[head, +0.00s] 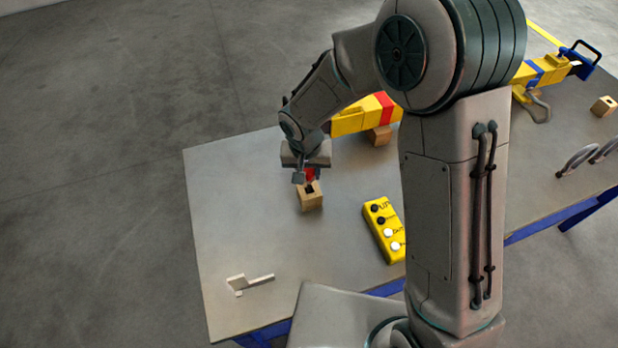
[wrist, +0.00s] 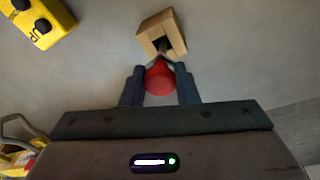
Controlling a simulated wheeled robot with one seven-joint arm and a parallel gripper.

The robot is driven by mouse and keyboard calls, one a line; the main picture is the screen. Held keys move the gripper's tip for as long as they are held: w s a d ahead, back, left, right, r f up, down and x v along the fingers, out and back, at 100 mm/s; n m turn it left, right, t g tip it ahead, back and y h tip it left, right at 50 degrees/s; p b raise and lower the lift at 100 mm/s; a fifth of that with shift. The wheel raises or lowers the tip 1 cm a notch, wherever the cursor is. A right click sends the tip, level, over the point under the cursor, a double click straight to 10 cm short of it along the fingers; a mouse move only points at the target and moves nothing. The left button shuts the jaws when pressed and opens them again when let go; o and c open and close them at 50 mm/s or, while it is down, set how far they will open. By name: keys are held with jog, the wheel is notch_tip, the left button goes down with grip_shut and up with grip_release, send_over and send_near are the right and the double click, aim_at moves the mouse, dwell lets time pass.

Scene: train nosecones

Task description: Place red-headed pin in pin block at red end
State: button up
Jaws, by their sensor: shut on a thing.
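My gripper (wrist: 160,84) is shut on the red-headed pin (wrist: 159,77); in the head view my gripper (head: 306,176) also shows with the pin's red head (head: 310,174) just below it. A wooden pin block (head: 311,198) with a dark square hole in its top stands on the table right under the pin. In the wrist view the pin block (wrist: 160,36) lies just ahead of the fingertips, tilted in the picture. The pin's lower end meets the hole's edge in that view; I cannot tell whether it is inside. No red end shows on this block.
A grey table (head: 235,200) carries everything. A yellow control box (head: 384,230) with black and white buttons lies to the right. A yellow beam with a red band (head: 386,107) rests on a wooden block (head: 380,136) behind. A pale bracket (head: 248,282) lies front left. The table's left side is clear.

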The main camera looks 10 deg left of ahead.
aim_at(309, 179)
jog(key=shift+f, duration=1.6)
jog(key=shift+f, duration=0.15)
jog(key=o, duration=1)
jog(key=shift+o, duration=0.2)
notch_tip(309, 179, up, 12)
jog(key=s, duration=0.1)
jog(key=shift+s+a+b, duration=0.25)
jog(key=shift+b, duration=0.2)
